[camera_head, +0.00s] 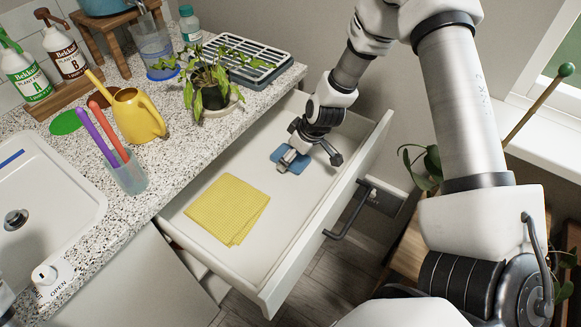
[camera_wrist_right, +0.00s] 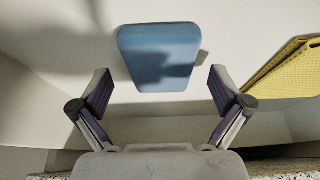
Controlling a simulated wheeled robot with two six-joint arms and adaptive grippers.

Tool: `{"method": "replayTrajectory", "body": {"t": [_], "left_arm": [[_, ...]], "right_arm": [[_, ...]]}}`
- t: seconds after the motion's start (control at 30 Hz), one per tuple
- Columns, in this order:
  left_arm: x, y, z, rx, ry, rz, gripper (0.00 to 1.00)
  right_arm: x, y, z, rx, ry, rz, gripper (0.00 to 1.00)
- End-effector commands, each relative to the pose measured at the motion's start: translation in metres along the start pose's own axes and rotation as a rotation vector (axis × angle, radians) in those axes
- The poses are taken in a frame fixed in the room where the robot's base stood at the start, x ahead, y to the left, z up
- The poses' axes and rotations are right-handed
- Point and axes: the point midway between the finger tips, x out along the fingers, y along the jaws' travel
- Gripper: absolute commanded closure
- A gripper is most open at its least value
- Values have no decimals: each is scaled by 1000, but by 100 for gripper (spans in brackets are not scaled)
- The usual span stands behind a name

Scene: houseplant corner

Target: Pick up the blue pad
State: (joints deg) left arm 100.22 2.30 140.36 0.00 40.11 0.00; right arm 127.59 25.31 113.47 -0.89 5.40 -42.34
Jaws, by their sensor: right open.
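The blue pad (camera_head: 291,157) lies flat in the open white drawer (camera_head: 262,268), toward its back end. In the right wrist view the pad (camera_wrist_right: 158,58) shows whole, ahead of and between the fingertips. My right gripper (camera_head: 308,160) is over the pad in the head view and hides part of it. In the right wrist view the gripper (camera_wrist_right: 158,82) is open, with a finger on each side of the pad and a gap to both. It holds nothing.
A yellow cloth (camera_head: 228,209) lies in the drawer's near half; it also shows in the right wrist view (camera_wrist_right: 290,70). The drawer's walls stand around the pad. A potted plant (camera_head: 212,90) and a drying rack (camera_head: 243,66) stand on the speckled counter beside the drawer.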

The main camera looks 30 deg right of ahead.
Motion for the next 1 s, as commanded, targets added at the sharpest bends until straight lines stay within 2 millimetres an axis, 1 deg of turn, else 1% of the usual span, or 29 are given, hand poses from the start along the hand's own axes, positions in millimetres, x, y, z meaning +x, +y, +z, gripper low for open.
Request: {"method": "replayTrajectory", "body": {"t": [0.03,0.27,0.3,0.33,0.37,0.4,0.43,0.47,0.73,0.8,0.87,0.97,1.0], "left_arm": [[10,0,0,0,0,0,63],[7,0,0,0,1,0,63],[7,0,0,0,1,0,63],[7,0,0,0,1,0,63],[7,0,0,0,1,0,63],[7,0,0,0,1,0,63],[7,0,0,0,1,0,63],[7,0,0,0,1,0,63],[7,0,0,0,1,0,63],[5,0,0,0,1,0,63],[-2,0,0,0,0,0,63],[-20,0,0,0,0,0,63],[-30,0,0,0,1,0,63]], "right_arm": [[9,0,2,-2,1,0,0],[6,0,-1,-1,0,0,0],[6,0,-1,-1,0,0,7],[6,0,-1,0,0,0,18],[6,0,-1,-1,0,0,28],[6,0,-1,0,0,0,43],[6,0,-1,0,0,0,53],[6,0,-1,0,0,0,59],[6,0,0,0,-1,-1,59],[4,0,-1,0,-1,-1,59],[-3,0,-4,0,-1,-1,59],[-22,0,-12,0,0,0,59],[-32,0,-16,0,1,0,59]]}}
